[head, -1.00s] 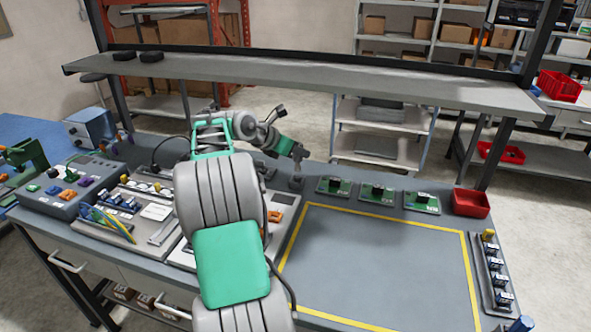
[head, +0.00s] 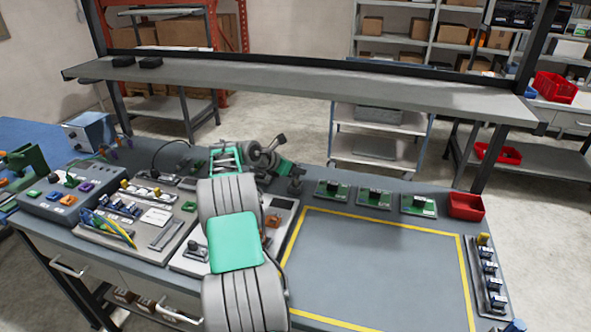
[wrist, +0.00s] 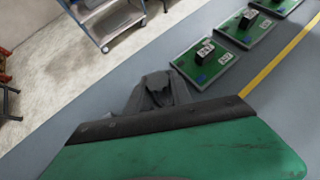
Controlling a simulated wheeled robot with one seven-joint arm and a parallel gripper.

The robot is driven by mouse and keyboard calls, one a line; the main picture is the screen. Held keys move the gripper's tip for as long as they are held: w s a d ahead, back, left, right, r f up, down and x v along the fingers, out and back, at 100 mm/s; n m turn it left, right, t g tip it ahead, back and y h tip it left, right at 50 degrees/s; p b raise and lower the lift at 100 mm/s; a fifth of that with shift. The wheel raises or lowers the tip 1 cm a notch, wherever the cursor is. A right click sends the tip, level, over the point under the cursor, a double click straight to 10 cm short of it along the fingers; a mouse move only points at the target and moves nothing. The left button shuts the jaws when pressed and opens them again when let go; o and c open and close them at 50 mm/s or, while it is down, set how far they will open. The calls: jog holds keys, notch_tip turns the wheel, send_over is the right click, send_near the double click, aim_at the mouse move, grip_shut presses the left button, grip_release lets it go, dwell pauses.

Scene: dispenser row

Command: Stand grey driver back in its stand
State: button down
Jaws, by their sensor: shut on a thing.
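My gripper (head: 297,172) is low over the back of the bench, left of the green circuit boards, and shut on the grey driver. Little of the driver can be told apart from the fingers. In the wrist view the grey fingers (wrist: 158,92) are close together beyond my green wrist housing, which hides much below them. A small dark grey base (head: 295,187), seemingly the stand, is directly under the gripper in the head view. I cannot tell whether the driver is inside it or just above.
Several green circuit boards (head: 374,198) and a red bin (head: 465,206) line the back edge to the right. A yellow-outlined area (head: 375,265) is clear. A shelf (head: 300,83) spans above the bench. Panels with coloured parts (head: 62,197) are at left.

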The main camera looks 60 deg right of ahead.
jog(key=shift+f, duration=0.25)
jog(key=c, duration=1.1)
grip_release()
jog(key=shift+f, duration=0.1)
jog(key=shift+c, duration=0.2)
